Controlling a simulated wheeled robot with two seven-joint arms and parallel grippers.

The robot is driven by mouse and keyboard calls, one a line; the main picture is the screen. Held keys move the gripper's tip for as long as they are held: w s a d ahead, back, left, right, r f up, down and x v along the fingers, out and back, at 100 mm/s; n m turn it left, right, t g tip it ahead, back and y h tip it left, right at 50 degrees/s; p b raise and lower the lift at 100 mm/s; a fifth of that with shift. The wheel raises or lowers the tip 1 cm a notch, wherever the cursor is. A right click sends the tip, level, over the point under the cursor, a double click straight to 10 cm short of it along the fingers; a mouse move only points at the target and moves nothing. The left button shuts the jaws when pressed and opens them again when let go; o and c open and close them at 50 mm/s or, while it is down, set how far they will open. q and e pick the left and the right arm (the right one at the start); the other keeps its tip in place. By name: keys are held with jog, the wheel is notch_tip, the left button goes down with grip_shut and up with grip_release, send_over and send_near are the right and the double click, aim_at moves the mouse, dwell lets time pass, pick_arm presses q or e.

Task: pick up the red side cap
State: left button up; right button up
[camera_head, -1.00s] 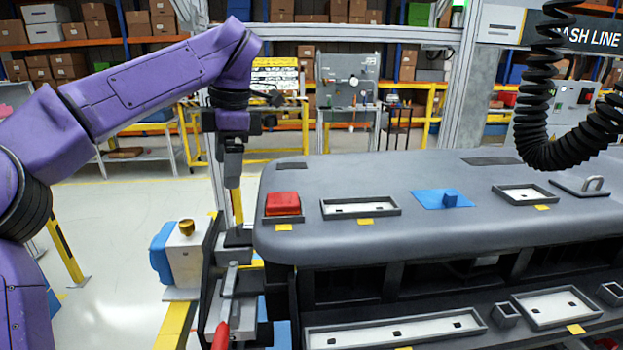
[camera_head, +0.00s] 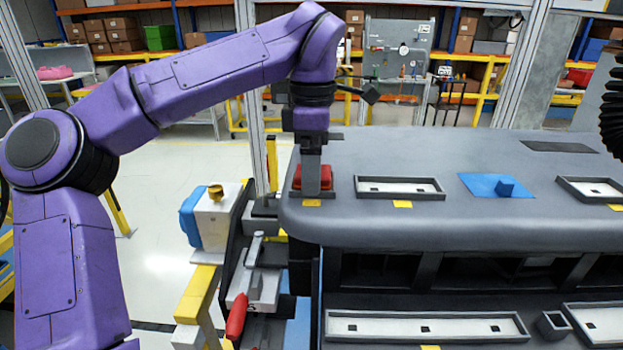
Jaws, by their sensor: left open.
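The red side cap (camera_head: 326,176) sits in a small dark seat at the left end of the grey dashboard module (camera_head: 420,226). My left gripper (camera_head: 311,186) points straight down at the cap. It overlaps the cap's middle in the head view, so only the cap's sides show. The jaws are open; from this angle I cannot tell whether the fingers touch the cap or stand in front of it. My right gripper is not in view.
A red-handled clamp (camera_head: 237,316) and a white box with a brass knob (camera_head: 213,222) stand at the left. Another recess (camera_head: 425,327) is below.

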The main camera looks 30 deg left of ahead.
pick_arm(q)
jog(key=shift+s, duration=0.15)
jog(key=shift+r, duration=0.1)
jog(key=shift+c, duration=0.9)
jog(key=shift+d, duration=0.2)
jog(key=c, duration=1)
jog(key=shift+o, duration=0.2)
jog(key=shift+a, duration=0.1)
